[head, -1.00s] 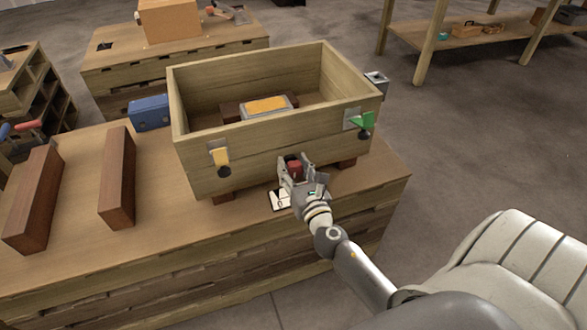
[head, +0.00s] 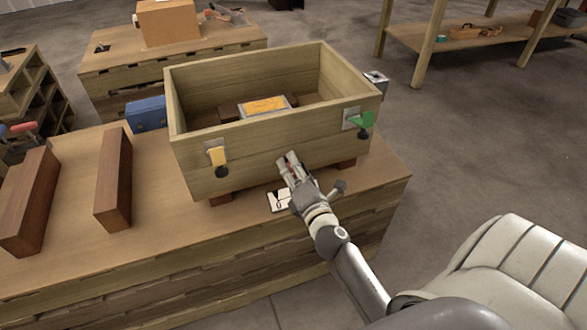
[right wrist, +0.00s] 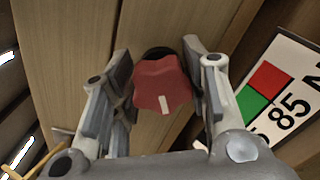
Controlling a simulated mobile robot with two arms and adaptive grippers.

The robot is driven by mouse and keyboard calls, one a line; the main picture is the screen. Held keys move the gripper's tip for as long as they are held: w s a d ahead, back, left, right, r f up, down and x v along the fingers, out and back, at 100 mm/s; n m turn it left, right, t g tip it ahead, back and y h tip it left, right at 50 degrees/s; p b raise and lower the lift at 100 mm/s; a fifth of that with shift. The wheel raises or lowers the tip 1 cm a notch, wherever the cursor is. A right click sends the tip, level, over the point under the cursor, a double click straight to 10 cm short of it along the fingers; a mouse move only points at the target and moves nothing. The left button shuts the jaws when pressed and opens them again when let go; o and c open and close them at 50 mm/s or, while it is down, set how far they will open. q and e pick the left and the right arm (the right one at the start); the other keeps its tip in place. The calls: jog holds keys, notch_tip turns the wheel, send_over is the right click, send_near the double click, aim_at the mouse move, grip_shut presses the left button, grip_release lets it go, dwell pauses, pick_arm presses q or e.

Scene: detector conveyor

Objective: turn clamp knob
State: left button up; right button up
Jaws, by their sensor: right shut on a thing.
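The clamp knob is a red, lobed knob (right wrist: 162,86) with a white mark, on the front wall of a wooden box (head: 262,160). In the right wrist view it sits between the two fingers of my right gripper (right wrist: 160,88), which is shut on it. In the head view my right gripper (head: 288,165) is at the box front and hides most of the knob. My left gripper is not in view.
A white card (head: 279,201) lies on the table below the box; its red and green squares show in the right wrist view (right wrist: 285,90). A yellow latch (head: 217,157) and a green latch (head: 360,121) sit on the box front. Dark wooden bars (head: 114,180) lie left.

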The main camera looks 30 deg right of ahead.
jog(key=shift+f+m, duration=0.1)
jog(key=shift+m, duration=1.9)
jog(key=o, duration=1)
jog(key=shift+o, duration=0.2)
jog(key=shift+s, duration=0.1)
jog(key=v, duration=0.7)
jog(key=shift+s, duration=0.15)
